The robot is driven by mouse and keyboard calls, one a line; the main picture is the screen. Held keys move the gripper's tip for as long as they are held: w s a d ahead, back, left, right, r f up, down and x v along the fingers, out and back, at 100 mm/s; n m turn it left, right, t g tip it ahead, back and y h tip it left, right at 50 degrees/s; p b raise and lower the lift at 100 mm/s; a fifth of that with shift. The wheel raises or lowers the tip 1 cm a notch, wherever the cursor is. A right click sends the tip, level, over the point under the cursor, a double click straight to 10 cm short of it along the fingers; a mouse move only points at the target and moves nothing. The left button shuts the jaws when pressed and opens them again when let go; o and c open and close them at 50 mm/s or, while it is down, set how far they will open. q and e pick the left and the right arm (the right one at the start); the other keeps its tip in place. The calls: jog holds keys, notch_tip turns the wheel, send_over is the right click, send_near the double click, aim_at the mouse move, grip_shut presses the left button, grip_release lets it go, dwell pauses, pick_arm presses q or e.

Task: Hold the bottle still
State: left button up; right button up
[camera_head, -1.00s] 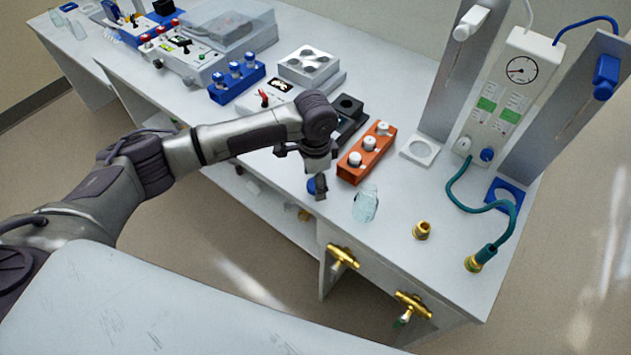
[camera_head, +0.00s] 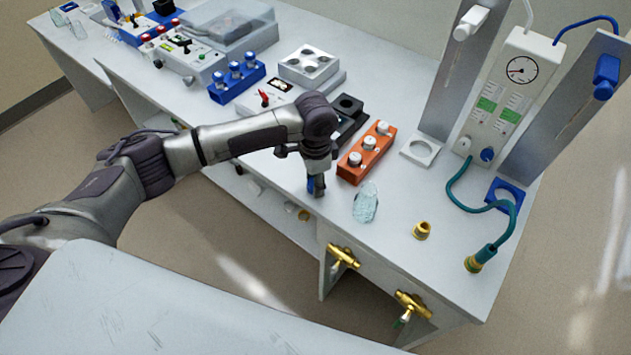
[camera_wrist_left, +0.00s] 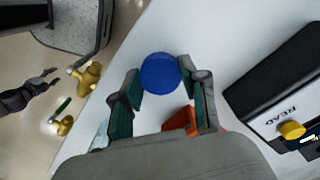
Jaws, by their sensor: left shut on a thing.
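My left gripper (camera_head: 316,190) points down near the front edge of the bench, left of the orange rack. It is shut on the bottle, whose round blue cap (camera_wrist_left: 161,73) shows between the two fingers in the left wrist view. In the head view only a little blue of the bottle (camera_head: 310,184) shows beside the fingers. Its body is hidden. A dark gripper, apparently my right one (camera_wrist_left: 42,79), is small at the left edge of the left wrist view.
An orange rack (camera_head: 352,174) with white-capped vials stands close to my left gripper. A clear glass vessel (camera_head: 365,203) and a brass fitting (camera_head: 422,230) stand to the right. Brass valves (camera_head: 343,257) stick out from the bench front. A teal hose (camera_head: 462,203) lies farther right.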

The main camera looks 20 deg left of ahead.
pick_arm(q)
jog(key=shift+r, duration=0.5)
notch_tip(320, 180, up, 3)
jog(key=shift+w+f+b, duration=0.1)
jog(key=shift+f+b, duration=0.05)
jog(key=shift+b, duration=0.45)
jog(key=w+d+r+b, duration=0.1)
jog(key=w+d+r, duration=0.1)
jog(key=d, duration=0.3)
jog(key=w+d+r+b, duration=0.2)
jog(key=d+r, duration=0.3)
jog(key=shift+w+d+r, duration=0.15)
jog(key=shift+w+d, duration=0.2)
jog(key=shift+w, duration=0.05)
jog(key=s+a+n, duration=1)
jog(key=s+a, duration=0.4)
jog(key=s, duration=0.5)
jog(key=shift+a+n, duration=0.3)
jog(key=shift+n, duration=0.1)
jog(key=shift+w, duration=0.1)
